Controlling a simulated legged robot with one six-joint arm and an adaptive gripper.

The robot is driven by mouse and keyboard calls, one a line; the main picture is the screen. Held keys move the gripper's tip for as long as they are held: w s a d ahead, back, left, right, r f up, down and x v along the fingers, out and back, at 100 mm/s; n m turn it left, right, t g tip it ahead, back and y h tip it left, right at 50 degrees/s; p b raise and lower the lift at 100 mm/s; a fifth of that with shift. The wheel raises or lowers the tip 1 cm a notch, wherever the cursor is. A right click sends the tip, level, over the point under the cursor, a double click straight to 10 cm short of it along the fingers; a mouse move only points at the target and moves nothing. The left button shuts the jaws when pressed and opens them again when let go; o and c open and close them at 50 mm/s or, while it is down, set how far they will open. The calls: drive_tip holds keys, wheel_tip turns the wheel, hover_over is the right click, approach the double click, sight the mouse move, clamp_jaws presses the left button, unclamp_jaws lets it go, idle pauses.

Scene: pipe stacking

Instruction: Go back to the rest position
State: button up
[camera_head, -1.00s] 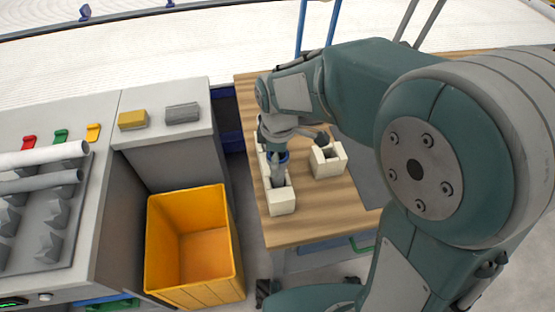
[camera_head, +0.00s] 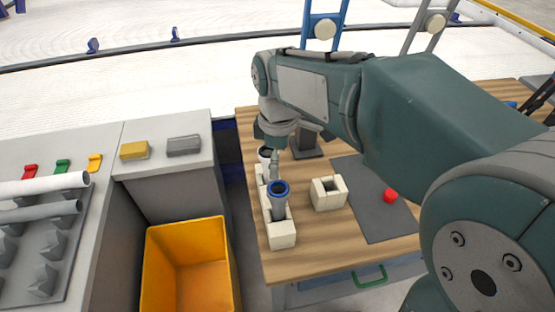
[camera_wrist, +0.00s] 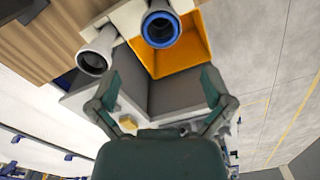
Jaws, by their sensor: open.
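My gripper (camera_head: 275,165) is above the wooden table behind the blue-rimmed pipe, small and partly hidden by my wrist in the head view. In the wrist view my gripper (camera_wrist: 160,78) has its two fingers spread wide with nothing between them. The blue-rimmed pipe (camera_head: 279,200) stands upright in the cream block holder (camera_head: 282,234). A second pipe (camera_head: 265,153), with a pale rim, stands behind it. The wrist view also shows the blue-rimmed pipe (camera_wrist: 160,28) and the pale pipe (camera_wrist: 94,60), both apart from the fingers.
A separate cream block (camera_head: 327,194) and a dark mat (camera_head: 372,210) with a red object (camera_head: 390,195) are on the table. An orange bin (camera_head: 190,268) stands left of the table. Pipes (camera_head: 40,188) lie on the grey counter further left.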

idle(0.3)
drive_tip(key=s+d+r+m+t, duration=0.2)
drive_tip(key=s+d+m+t, duration=0.3)
drive_tip(key=s+d+m, duration=0.9)
drive_tip(key=shift+d+r+m+t, duration=0.3)
drive_tip(key=shift+m+t, duration=0.1)
drive_tip(key=shift+m, duration=0.5)
